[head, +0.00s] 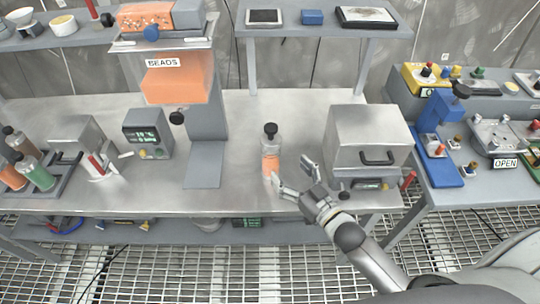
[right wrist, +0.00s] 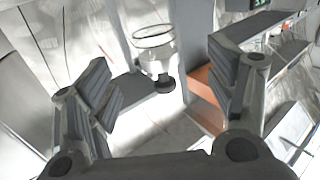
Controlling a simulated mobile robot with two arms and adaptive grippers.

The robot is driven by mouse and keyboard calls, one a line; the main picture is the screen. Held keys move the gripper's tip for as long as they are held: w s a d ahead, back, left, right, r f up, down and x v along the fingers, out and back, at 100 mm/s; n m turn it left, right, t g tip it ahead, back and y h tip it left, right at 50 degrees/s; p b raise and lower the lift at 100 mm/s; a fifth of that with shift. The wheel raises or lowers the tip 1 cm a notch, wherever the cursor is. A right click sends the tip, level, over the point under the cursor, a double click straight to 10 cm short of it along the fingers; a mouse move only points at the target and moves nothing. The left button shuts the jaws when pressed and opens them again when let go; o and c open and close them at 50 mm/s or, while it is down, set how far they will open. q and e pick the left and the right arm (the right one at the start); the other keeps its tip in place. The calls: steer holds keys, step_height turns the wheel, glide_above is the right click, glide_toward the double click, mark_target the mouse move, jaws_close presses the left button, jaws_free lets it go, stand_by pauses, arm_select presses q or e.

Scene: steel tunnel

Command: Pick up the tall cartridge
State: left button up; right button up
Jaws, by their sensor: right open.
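A tall clear cartridge (head: 270,155) with orange contents and a black top stands upright on the steel bench in the head view. My right gripper (head: 290,174) is open and empty, just in front and to the right of the cartridge's lower part. One finger is near its base; I cannot tell whether they touch. In the right wrist view my open fingers (right wrist: 160,95) spread wide, with a clear round body with a dark knob (right wrist: 157,58) beyond them. I cannot tell whether that is the cartridge. My left gripper is not in view.
A bead dispenser (head: 175,78) stands left of the cartridge. A grey box with a handle (head: 365,140) stands close on the right of my gripper. Bottles in a rack (head: 35,170) stand far left. The bench between dispenser and cartridge is clear.

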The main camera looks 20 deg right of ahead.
mark_target(277, 152)
steer(key=x, duration=0.3)
steer(key=p+x, duration=0.1)
steer(key=x, duration=0.1)
steer(key=shift+w+a+r, duration=0.1)
steer(key=shift+w+r, duration=0.15)
steer(key=shift+w, duration=0.05)
steer(key=x, duration=0.1)
steer(key=p+x, duration=0.1)
steer(key=x, duration=0.1)
steer(key=p+x, duration=0.1)
steer(key=shift+w+d+r, duration=0.25)
steer(key=shift+w+r, duration=0.05)
steer(key=shift+w, duration=0.05)
steer(key=shift+w+a+f, duration=0.1)
steer(key=shift+w+a, duration=0.05)
steer(key=shift+w, duration=0.2)
steer(key=shift+s, duration=0.1)
steer(key=shift+c, duration=1)
steer(key=c, duration=1.5)
jaws_close()
